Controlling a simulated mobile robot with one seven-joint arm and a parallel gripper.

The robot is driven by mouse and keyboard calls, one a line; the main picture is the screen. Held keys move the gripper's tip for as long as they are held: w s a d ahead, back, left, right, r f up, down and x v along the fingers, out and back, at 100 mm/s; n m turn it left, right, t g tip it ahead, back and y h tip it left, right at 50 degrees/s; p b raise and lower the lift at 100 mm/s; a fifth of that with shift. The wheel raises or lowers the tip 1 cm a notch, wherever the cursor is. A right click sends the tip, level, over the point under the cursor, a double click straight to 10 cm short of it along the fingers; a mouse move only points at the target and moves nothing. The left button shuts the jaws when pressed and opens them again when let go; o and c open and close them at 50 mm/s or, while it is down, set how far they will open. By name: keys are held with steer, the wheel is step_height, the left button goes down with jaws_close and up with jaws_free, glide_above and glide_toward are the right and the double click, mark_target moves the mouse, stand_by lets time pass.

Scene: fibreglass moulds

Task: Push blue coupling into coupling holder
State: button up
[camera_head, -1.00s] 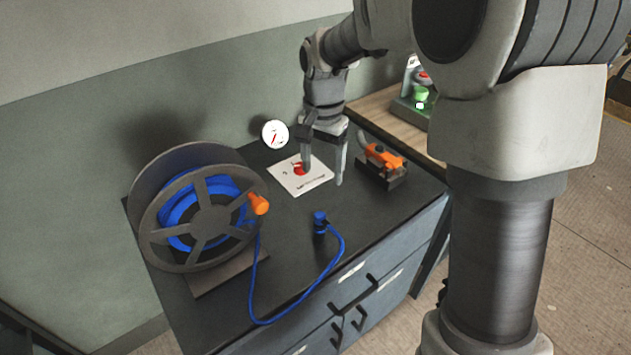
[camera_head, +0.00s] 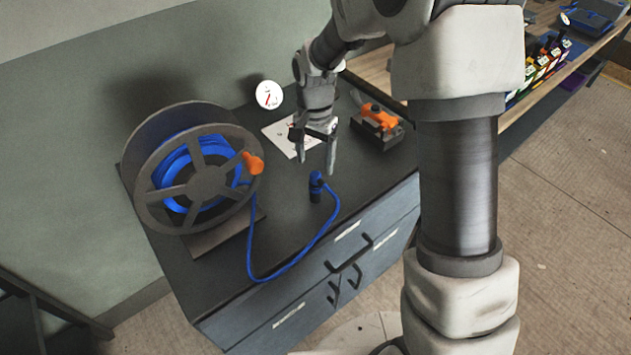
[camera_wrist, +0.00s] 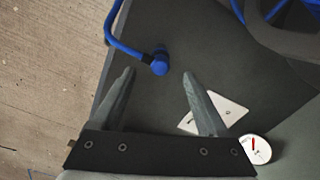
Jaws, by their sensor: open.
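The blue coupling (camera_head: 316,183) stands on the dark bench top (camera_head: 285,215), at the end of a blue hose (camera_head: 298,262). Below its blue top is a dark cylindrical part; I cannot tell whether this is the coupling holder. My gripper (camera_head: 316,166) is open, empty and pointing down, just above and behind the coupling. In the wrist view, the coupling (camera_wrist: 160,62) appears beyond and between the open fingertips (camera_wrist: 158,73), with no visible contact.
A hose reel (camera_head: 203,180) with an orange fitting (camera_head: 253,163) stands on the left. An orange tool (camera_head: 379,115) sits on a dark stand at right. Drawers form the bench front.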

mark_target(316, 174)
steer(key=shift+f, duration=1.65)
steer(key=shift+w+d+f, duration=0.1)
steer(key=shift+f, duration=1.2)
steer(key=shift+w+f, duration=0.1)
steer(key=shift+f, duration=1.2)
jaws_close()
